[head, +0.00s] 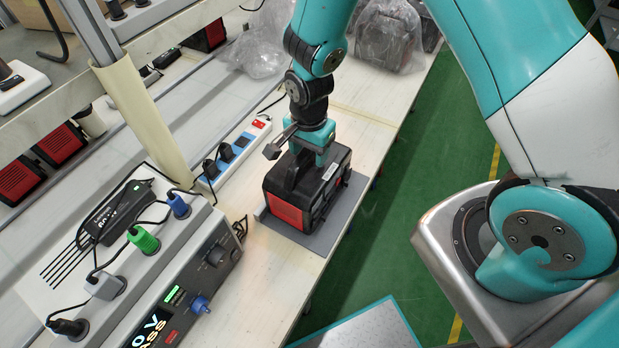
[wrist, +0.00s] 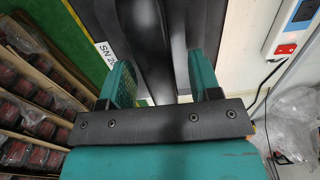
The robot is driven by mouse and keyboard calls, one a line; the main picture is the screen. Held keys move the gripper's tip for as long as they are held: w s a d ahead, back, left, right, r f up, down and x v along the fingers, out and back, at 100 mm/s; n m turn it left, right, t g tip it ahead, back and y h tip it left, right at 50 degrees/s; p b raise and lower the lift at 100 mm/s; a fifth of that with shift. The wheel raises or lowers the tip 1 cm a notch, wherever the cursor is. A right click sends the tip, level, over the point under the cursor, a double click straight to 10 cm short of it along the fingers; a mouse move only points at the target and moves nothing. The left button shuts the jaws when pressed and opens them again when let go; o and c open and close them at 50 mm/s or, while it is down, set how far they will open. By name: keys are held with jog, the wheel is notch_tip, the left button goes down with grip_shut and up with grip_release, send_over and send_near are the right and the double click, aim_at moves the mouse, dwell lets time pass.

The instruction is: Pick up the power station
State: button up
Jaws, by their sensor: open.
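The power station (head: 307,190) is a black box with a red end panel and a top handle. It stands upright on a grey mat (head: 330,222) on the bench. My gripper (head: 314,145) is right above it, pointing down at the handle. In the wrist view, the black handle (wrist: 147,40) runs between the two teal fingers of my gripper (wrist: 160,85), one on each side. The fingers are open, with gaps beside the handle. A white label on the power station shows next to the left finger. The fingertips are partly hidden in the head view.
A power strip (head: 232,152) with black plugs lies left of the power station. A grey test unit (head: 190,285) with coloured plugs stands at the front left. Plastic-wrapped items (head: 385,35) sit at the back. The bench edge and green floor are to the right.

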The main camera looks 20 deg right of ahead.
jog(key=shift+f, duration=0.15)
grip_shut()
dwell(0.4)
dwell(1.0)
jog(key=shift+w, duration=0.15)
